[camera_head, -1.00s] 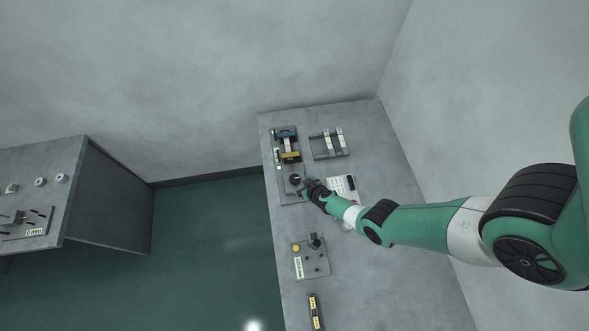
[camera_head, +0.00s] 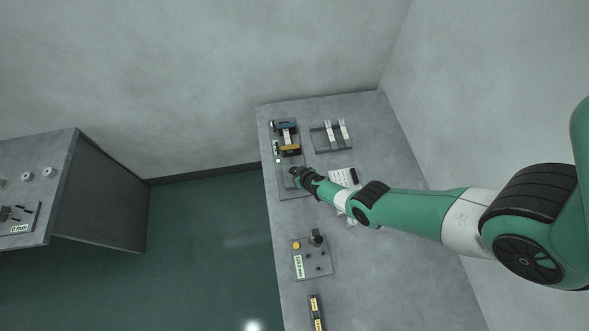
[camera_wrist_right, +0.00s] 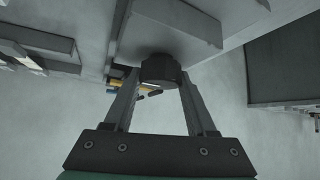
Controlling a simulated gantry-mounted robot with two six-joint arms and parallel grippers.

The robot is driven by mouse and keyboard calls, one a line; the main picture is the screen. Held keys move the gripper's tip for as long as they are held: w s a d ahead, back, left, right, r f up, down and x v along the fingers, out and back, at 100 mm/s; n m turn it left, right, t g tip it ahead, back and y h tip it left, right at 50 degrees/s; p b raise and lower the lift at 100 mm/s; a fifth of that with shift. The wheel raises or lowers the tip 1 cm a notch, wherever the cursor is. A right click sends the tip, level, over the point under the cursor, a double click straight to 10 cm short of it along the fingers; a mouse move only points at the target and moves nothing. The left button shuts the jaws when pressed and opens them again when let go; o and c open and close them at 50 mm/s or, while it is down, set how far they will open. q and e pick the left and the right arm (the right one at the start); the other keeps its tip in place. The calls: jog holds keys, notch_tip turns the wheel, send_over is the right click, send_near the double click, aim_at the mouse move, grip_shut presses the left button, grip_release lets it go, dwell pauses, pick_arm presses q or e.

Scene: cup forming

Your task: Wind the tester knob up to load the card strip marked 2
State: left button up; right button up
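The tester (camera_head: 283,163) is a narrow grey plate with a blue jaw (camera_head: 286,126) and a yellow jaw (camera_head: 289,149), near the table's left edge. A pale strip (camera_head: 287,137) spans the jaws; no mark on it is readable. My right gripper (camera_head: 295,176) is at the tester's near end and hides the knob in the head view. In the right wrist view the dark round knob (camera_wrist_right: 160,71) sits between my right gripper's (camera_wrist_right: 160,80) fingertips, which appear to touch it on both sides. My left gripper is not in view.
A rack (camera_head: 330,138) with two pale strips stands right of the tester. A white sheet (camera_head: 343,178) with a dark item lies beside my right arm. A plate with a yellow button (camera_head: 297,245) lies nearer. A separate table (camera_head: 60,165) stands left across the floor.

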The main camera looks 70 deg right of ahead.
jog(key=c, duration=0.6)
jog(key=shift+o, duration=0.2)
